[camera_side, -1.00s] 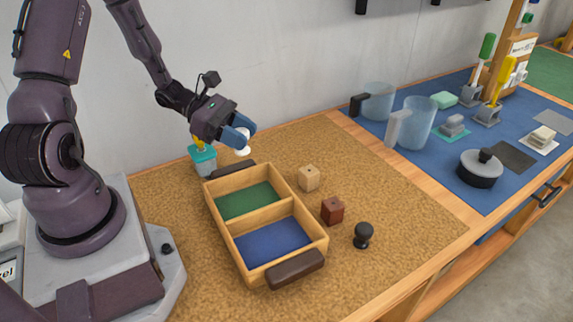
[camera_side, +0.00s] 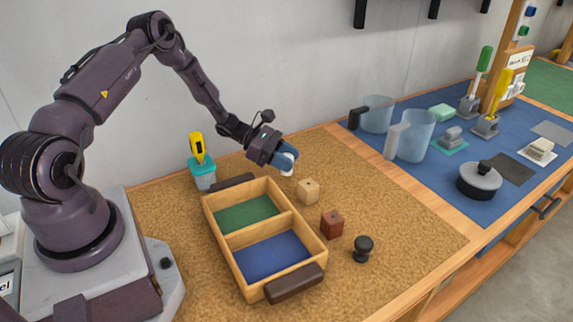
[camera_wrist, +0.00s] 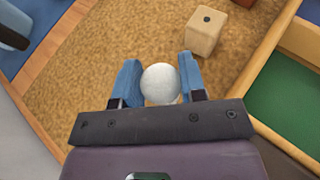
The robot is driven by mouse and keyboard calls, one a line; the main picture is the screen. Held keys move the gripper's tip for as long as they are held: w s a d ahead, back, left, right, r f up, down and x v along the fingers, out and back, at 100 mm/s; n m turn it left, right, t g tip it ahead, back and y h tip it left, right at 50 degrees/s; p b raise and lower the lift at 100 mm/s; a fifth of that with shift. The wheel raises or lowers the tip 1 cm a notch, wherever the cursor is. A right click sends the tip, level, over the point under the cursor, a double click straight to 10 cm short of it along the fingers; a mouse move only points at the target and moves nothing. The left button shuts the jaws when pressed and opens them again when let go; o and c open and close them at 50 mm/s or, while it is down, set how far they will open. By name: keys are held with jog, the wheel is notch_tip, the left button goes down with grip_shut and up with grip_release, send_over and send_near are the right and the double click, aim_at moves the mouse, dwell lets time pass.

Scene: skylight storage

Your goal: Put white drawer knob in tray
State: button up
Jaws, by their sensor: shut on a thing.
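The white drawer knob (camera_wrist: 160,83) is held between the two blue fingers of my gripper (camera_wrist: 160,88) in the wrist view. In the side view the knob (camera_side: 286,163) shows at the fingertips of my gripper (camera_side: 287,160), close to the cork surface behind the light wooden block; I cannot tell whether it touches the surface. The wooden tray (camera_side: 283,207) has a green-lined back compartment, a blue-lined front compartment and dark handles. Both compartments look empty. My gripper is outside the tray, beyond its back right corner.
A light wooden block (camera_side: 308,191), a dark red block (camera_side: 331,224) and a black knob (camera_side: 363,248) stand right of the tray. A teal cup with a yellow-handled tool (camera_side: 203,170) is behind it. Clear pitchers (camera_side: 411,136) stand on the blue mat to the right.

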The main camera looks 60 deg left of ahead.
jog(key=shift+s+f, duration=0.1)
jog(key=shift+f, duration=0.9)
jog(key=shift+f, duration=0.15)
jog(key=o, duration=0.9)
jog(key=shift+o, duration=0.2)
